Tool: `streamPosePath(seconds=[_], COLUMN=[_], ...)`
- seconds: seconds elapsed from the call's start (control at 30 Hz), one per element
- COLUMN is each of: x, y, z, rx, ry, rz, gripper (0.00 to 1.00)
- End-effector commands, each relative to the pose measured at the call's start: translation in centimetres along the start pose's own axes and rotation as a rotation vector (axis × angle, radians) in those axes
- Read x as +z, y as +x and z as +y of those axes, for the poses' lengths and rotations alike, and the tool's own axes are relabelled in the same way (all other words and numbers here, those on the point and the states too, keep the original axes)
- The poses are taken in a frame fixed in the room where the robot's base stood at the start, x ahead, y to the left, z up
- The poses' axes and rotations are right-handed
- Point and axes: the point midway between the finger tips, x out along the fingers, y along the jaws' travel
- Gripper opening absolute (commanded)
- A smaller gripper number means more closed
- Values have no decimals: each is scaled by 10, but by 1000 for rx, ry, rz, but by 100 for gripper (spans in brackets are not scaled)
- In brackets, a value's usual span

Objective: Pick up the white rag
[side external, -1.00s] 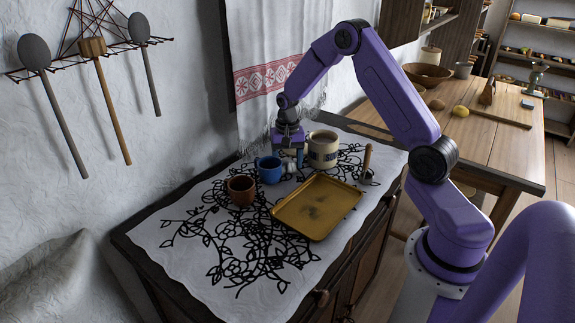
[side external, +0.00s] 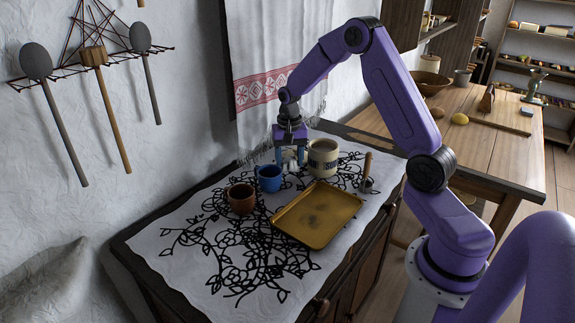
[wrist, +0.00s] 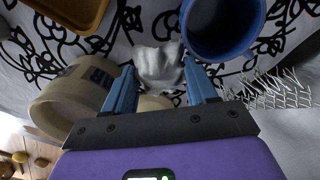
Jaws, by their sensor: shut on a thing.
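The white rag (wrist: 160,62) is a small crumpled cloth between the blue fingers of my gripper (wrist: 158,70) in the wrist view. The gripper is shut on it, with the fingers on either side of the cloth. In the side view my gripper (side external: 290,156) points down behind the tray, and the rag (side external: 292,164) shows as a small pale patch at its fingertips. It appears just above the cloth-covered chest top; the exact gap is hard to tell.
A blue mug (side external: 269,178) stands close left of the gripper and a cream mug (side external: 322,160) close right. A brown cup (side external: 241,199), yellow tray (side external: 317,214) and wooden-handled tool (side external: 366,172) are nearby. A fringed towel (side external: 280,95) hangs behind. The front-left cloth is clear.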

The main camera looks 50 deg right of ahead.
Motion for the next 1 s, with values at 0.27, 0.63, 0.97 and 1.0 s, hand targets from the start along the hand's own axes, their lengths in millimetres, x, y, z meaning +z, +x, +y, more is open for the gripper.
streamPosePath(seconds=[0.27,0.63,0.97,1.0], x=[22,76,108,110], y=[-31,-69,-85,-86], z=[12,41,58,59], rx=[-2,-1,0,0], ry=[0,0,0,0], rz=[3,2,0,0], gripper=[23,23,23,23])
